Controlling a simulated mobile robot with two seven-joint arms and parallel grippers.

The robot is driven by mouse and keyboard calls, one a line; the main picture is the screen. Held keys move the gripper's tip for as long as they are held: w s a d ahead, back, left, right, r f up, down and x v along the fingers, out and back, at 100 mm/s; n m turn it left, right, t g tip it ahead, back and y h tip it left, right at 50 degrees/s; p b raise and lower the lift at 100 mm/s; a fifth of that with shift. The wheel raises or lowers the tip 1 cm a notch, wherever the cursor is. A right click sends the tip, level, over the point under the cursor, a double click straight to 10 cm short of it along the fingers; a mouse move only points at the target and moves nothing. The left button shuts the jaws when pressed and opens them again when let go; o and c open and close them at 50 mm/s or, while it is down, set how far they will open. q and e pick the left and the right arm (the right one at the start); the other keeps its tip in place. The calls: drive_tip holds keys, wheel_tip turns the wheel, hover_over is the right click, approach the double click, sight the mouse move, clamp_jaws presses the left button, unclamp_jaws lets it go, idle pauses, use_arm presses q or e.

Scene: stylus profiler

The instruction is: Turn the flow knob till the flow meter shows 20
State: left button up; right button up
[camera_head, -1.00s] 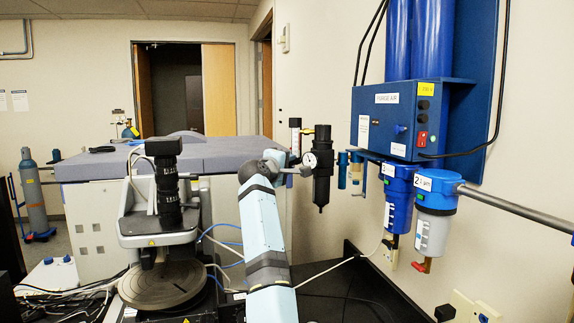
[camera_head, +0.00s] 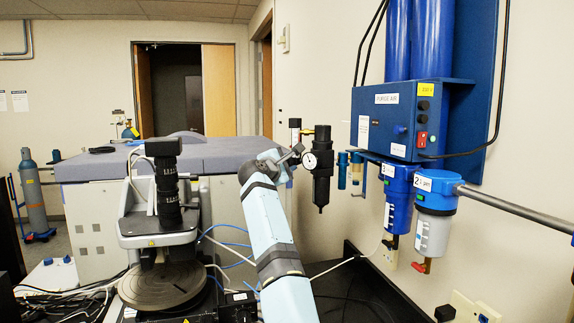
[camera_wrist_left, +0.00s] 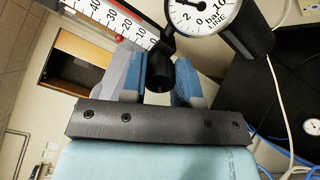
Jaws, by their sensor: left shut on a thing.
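The black flow knob (camera_wrist_left: 160,74) sits between the two blue-grey fingers of my left gripper (camera_wrist_left: 161,80) in the left wrist view, and the gripper is shut on it. The flow meter (camera_wrist_left: 122,20), a white scale with black numbers from about 10 up, stands just beyond the knob, tilted in this view. A red mark shows along the scale's edge; I cannot make out the reading. In the head view the flow meter (camera_head: 295,125) shows above my left gripper (camera_head: 294,153), whose hand hides the knob. My right gripper is not in view.
A round bar gauge (camera_wrist_left: 203,12) is close beside the knob; in the head view it is on the black regulator (camera_head: 321,180). The blue purge air unit (camera_head: 400,110) hangs on the wall to the right. A microscope-like instrument (camera_head: 165,225) stands left of my arm.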

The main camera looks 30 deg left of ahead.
use_arm(q)
drive_tip(key=shift+f, duration=0.1)
idle(0.3)
drive_tip(key=o, duration=0.9)
drive_tip(key=shift+o, duration=0.2)
drive_tip(key=shift+s, duration=0.1)
drive_tip(key=s+d+b, duration=0.1)
drive_tip(key=s+b, duration=0.3)
drive_tip(key=s, duration=0.9)
drive_tip(key=shift+s, duration=0.3)
